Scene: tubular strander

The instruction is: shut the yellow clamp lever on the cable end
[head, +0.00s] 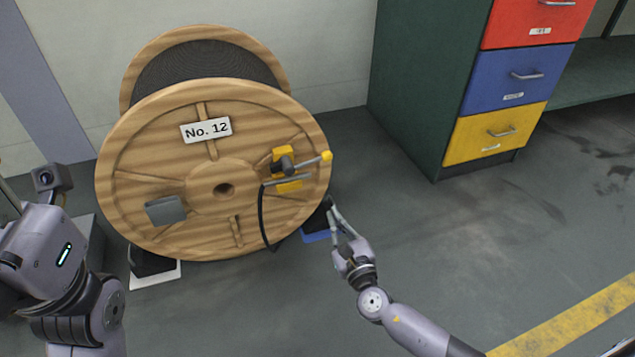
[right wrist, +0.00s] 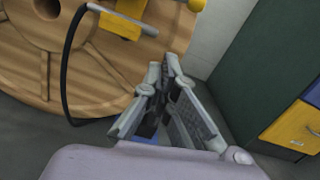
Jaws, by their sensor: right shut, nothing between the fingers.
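The yellow clamp (head: 280,153) is on the right side of the wooden reel face. Its lever points right from a dark pivot and ends in a yellow knob (head: 327,157); the knob also shows at the top of the right wrist view (right wrist: 196,5). A grey cable end (head: 298,179) lies across the clamp's lower part, and its black cable (head: 262,222) hangs down in a curve. My right gripper (head: 331,208) is shut and empty, below the knob at the reel's lower right, apart from the lever. My left arm shows at the left, but its gripper is out of view.
The wooden reel (head: 130,160) bears a "No. 12" plate (head: 206,130) and a grey plate (head: 166,210). Chocks stand at its foot, one on a white base (head: 155,275), one on blue (head: 315,236). A green cabinet (head: 415,90) with coloured drawers stands right. The floor between is clear.

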